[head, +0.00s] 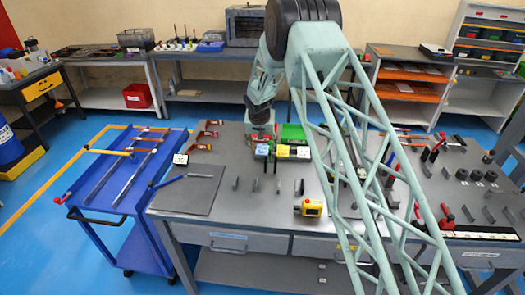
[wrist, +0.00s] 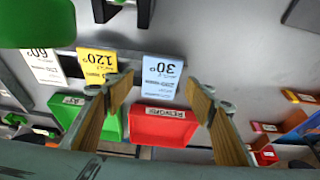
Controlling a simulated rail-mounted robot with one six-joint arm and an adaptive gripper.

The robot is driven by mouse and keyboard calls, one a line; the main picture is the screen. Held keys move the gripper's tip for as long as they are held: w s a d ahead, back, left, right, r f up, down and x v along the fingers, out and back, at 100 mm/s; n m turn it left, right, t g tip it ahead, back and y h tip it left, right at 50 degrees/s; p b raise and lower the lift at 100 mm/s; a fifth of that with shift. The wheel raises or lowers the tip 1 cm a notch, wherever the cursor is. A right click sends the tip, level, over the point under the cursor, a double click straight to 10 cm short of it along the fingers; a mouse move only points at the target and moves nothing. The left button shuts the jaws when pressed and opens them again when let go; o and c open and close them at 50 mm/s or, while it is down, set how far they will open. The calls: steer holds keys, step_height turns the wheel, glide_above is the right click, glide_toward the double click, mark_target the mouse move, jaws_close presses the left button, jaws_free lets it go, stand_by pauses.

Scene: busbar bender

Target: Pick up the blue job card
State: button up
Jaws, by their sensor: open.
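The blue job card (wrist: 162,77), printed 30°, stands between and just past the spread fingers of my gripper (wrist: 160,104) in the wrist view. In the head view the blue card (head: 262,150) is at the left of a row of cards on the workbench. A yellow 120° card (wrist: 97,66) and a white 60° card (wrist: 42,66) stand beside it. My gripper is open and empty, with one finger on each side of the blue card's width. Its fingertips are hard to make out in the head view.
A red bin (wrist: 163,126) and a green bin (wrist: 110,122) sit close to the cards, near my fingers. A blue cart (head: 104,205) stands at the left.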

mark_target(262, 150)
steer(key=c, duration=0.8)
steer(key=shift+c, duration=0.4)
step_height(262, 150, up, 10)
stand_by(0.4)
stand_by(0.5)
